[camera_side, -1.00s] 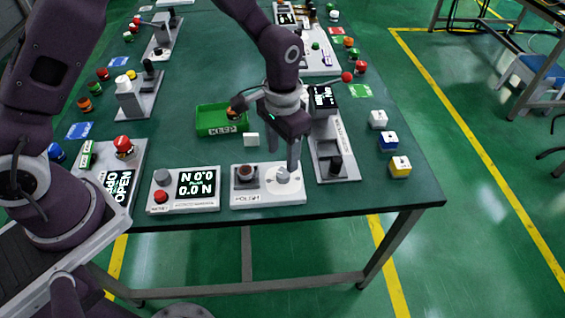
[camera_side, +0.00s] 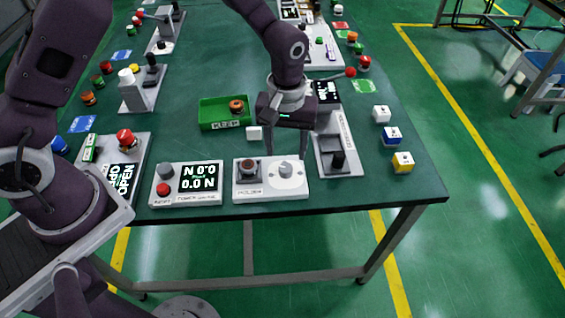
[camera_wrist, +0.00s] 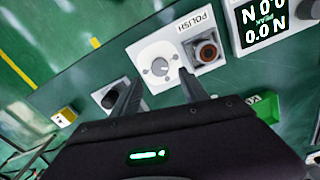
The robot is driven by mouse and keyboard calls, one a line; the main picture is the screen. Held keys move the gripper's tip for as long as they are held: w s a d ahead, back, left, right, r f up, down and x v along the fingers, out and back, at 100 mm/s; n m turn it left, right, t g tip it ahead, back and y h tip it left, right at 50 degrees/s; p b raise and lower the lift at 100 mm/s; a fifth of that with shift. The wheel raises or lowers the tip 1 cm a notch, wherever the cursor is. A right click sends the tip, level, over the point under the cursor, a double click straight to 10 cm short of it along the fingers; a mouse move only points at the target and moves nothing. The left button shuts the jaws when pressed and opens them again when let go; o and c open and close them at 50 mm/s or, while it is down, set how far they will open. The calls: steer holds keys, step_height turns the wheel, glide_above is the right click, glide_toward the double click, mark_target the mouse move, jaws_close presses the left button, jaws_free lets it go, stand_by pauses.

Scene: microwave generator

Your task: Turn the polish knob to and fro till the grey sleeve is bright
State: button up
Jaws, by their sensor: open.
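The polish unit (camera_side: 270,194) is a white panel at the table's front edge, lettered POLISH. Its pale round knob (camera_side: 286,170) stands on the right half and also shows in the wrist view (camera_wrist: 160,67). The sleeve (camera_side: 247,167) sits in a grey holder on the left half. In the wrist view the sleeve (camera_wrist: 207,52) looks reddish brown with a dark centre, not clearly grey or bright. My gripper (camera_side: 287,154) points down above the knob, fingers apart and empty. In the wrist view its fingertips (camera_wrist: 159,77) lie either side of the knob, not visibly touching it.
A force gauge (camera_side: 187,200) stands left of the polish unit. Behind are a white cube (camera_side: 254,133) and a green KEEP tray (camera_side: 212,113) holding a brown ring (camera_side: 237,104).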

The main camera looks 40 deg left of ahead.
mark_target(286, 167)
step_height(286, 167, down, 6)
steer(key=shift+f, duration=0.1)
jaws_close()
